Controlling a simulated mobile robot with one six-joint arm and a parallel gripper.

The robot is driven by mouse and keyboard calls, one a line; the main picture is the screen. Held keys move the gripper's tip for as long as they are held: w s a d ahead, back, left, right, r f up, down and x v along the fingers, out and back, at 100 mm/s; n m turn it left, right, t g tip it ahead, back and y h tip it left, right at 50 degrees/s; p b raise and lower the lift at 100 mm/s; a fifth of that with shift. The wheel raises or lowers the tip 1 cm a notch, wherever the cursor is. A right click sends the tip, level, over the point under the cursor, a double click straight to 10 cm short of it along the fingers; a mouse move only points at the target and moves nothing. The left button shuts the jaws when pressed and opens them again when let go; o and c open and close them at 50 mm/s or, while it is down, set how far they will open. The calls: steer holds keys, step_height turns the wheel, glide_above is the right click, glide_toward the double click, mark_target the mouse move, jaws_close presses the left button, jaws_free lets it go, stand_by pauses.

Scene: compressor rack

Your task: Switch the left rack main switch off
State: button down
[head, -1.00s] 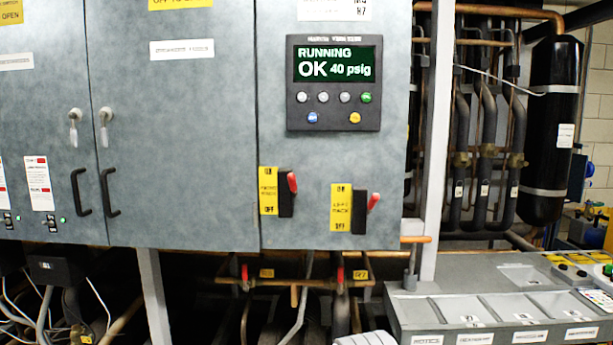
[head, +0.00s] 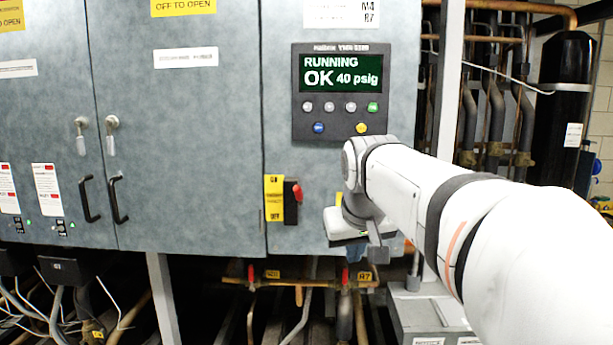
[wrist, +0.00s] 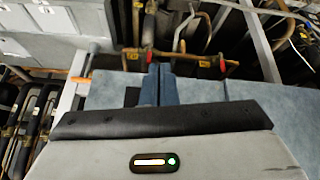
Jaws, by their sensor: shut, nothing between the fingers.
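The left rack main switch is hidden behind my arm in the head view; only a sliver of its yellow label (head: 339,200) shows. The neighbouring switch (head: 292,200), with a red handle and a yellow ON/OFF label, stays visible to the left. My gripper (wrist: 160,70) is shut and empty, its two blue-grey fingers side by side in the wrist view. It is in front of the lower right cabinet panel. A dark patch (wrist: 132,97) lies just left of the fingers; I cannot tell if it is the switch. The handle's position and any contact are hidden.
The display panel (head: 337,92) above reads RUNNING OK 40 psig. Copper pipes with red valves (head: 252,273) run below the cabinet. A white post and dark pipes stand to the right. A grey console (head: 415,315) is at the lower right.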

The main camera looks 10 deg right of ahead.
steer(key=w+d+r+t+p, duration=0.1)
steer(key=w+d+r, duration=0.1)
steer(key=r, duration=0.6)
steer(key=w+d+r+t+h+p, duration=0.1)
steer(key=w+d+r, duration=0.2)
steer(key=r, duration=0.6)
steer(key=shift+w+d+r+m+p, duration=0.2)
steer(key=shift+d+m+p, duration=0.15)
steer(key=shift+d, duration=0.3)
steer(key=shift+f, duration=0.15)
steer(key=x, duration=0.3)
steer(key=s+f+p+x, duration=0.1)
steer(key=x, duration=0.3)
steer(key=s+x, duration=0.1)
steer(key=x, duration=0.2)
steer(key=shift+w+d+f+p, duration=0.25)
steer(key=shift+f+p, duration=0.1)
steer(key=shift+f, duration=0.05)
steer(key=shift+s+f, duration=0.2)
steer(key=shift+s, duration=0.15)
steer(key=shift+f, duration=0.4)
steer(key=shift+s, duration=0.1)
